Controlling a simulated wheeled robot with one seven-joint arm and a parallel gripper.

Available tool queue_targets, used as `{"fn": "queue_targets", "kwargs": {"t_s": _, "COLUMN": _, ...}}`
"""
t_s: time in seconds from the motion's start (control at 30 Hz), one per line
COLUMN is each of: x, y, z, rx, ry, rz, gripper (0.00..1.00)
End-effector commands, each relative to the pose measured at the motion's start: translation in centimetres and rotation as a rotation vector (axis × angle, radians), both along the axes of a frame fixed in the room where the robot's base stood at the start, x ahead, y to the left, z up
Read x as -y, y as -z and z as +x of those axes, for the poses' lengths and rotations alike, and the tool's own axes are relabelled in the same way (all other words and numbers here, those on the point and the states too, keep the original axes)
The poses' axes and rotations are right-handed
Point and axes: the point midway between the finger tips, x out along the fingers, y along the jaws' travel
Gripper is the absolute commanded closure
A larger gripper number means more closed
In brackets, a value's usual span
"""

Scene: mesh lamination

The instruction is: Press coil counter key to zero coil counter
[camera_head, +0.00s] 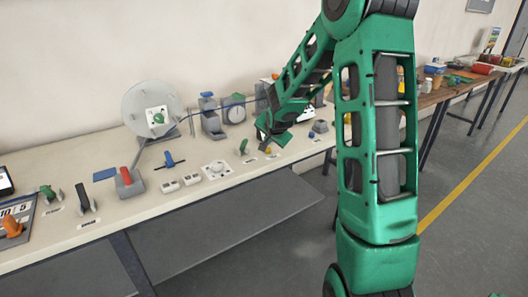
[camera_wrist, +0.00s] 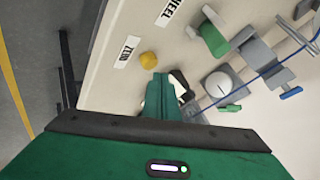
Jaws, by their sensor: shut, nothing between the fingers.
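A small round yellow key (camera_wrist: 148,60) sits on the bench beside a white label (camera_wrist: 127,51) that seems to read ZERO. The yellow key also shows small in the head view (camera_head: 268,150), just below my gripper. My gripper (camera_wrist: 163,80) is shut and empty, pointing down at the bench. In the wrist view its tip is close to the yellow key, with a small gap between them in the picture. I cannot tell how high the tip is above the key. Part of the bench behind the fingers is hidden.
A green-and-grey lever (camera_wrist: 210,38) stands near a label reading WHEEL. A grey block with a round dial (camera_wrist: 220,84) and a blue line lie beyond. Left on the bench (camera_head: 70,235) are a large disc (camera_head: 143,103), a red-handled lever (camera_head: 126,176) and switches.

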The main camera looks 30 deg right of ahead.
Motion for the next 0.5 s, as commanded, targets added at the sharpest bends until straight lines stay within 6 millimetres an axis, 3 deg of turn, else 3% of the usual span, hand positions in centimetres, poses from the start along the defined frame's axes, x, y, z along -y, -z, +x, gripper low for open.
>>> {"fn": "queue_targets", "kwargs": {"t_s": 0.5, "x": 0.0, "y": -4.2, "z": 0.0, "rx": 0.002, "ry": 0.001, "rz": -0.001, "gripper": 1.00}}
